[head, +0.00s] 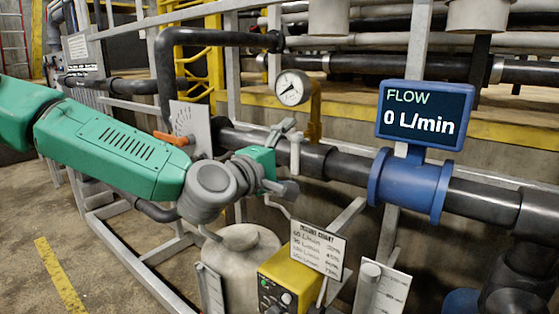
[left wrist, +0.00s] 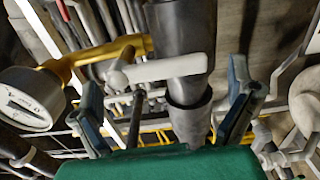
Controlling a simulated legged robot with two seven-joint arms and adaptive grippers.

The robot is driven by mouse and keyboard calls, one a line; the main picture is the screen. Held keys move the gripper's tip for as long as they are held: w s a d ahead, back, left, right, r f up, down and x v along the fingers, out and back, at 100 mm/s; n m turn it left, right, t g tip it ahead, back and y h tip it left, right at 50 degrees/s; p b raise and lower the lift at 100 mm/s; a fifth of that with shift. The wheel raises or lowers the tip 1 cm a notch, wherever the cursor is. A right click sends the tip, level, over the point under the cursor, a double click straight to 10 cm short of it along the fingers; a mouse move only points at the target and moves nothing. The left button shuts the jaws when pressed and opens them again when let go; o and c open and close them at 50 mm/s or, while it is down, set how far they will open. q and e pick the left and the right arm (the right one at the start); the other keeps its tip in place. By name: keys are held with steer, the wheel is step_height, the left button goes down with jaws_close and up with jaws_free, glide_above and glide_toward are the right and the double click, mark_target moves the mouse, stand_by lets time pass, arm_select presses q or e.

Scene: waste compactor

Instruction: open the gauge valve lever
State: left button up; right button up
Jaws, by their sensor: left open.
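The gauge valve lever (head: 295,152) is a pale grey handle hanging down beside the dark pipe, below the round pressure gauge (head: 291,88) and its yellow pipe (head: 315,112). In the left wrist view the lever (left wrist: 168,68) lies across the picture in front of the dark pipe, and the gauge (left wrist: 30,98) is at the left. My left gripper (head: 284,160) is open, with one finger above and one below in the head view. In the left wrist view the lever appears between its spread fingers, with visible gaps on both sides. My right gripper is not in view.
A blue flow meter (head: 410,185) on the same pipe reads 0 L/min. An orange lever with a white dial plate (head: 190,122) is behind my left arm. A yellow box (head: 288,285) with a chart sign and a pale tank (head: 240,255) stand below.

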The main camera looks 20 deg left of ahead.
arm_select(q)
steer(key=v, duration=1.1)
steer(key=shift+s+a, duration=0.15)
steer(key=shift+s, duration=0.05)
steer(key=s+d+f+m+g, duration=0.1)
steer(key=s+f+m+g, duration=0.15)
steer(key=f, duration=0.75)
steer(key=s+d+f+m+g+y, duration=0.15)
steer(key=s+f+g, duration=0.25)
steer(key=f, duration=0.5)
steer(key=s+d+f+m+g, duration=0.1)
steer(key=s+f+m+g, duration=0.2)
steer(key=f, duration=0.7)
steer(key=s+a+f+m+g+y, duration=0.2)
steer(key=s+a+f+m+g, duration=0.1)
steer(key=s+f, duration=0.5)
steer(key=s+a+f+m+g+y, duration=0.2)
steer(key=s+a+f+m+g, duration=0.2)
steer(key=s+a+f, duration=0.4)
steer(key=s, duration=0.4)
steer(key=shift+f+m+y, duration=0.35)
steer(key=shift+m, duration=0.05)
steer(key=shift+s, duration=0.1)
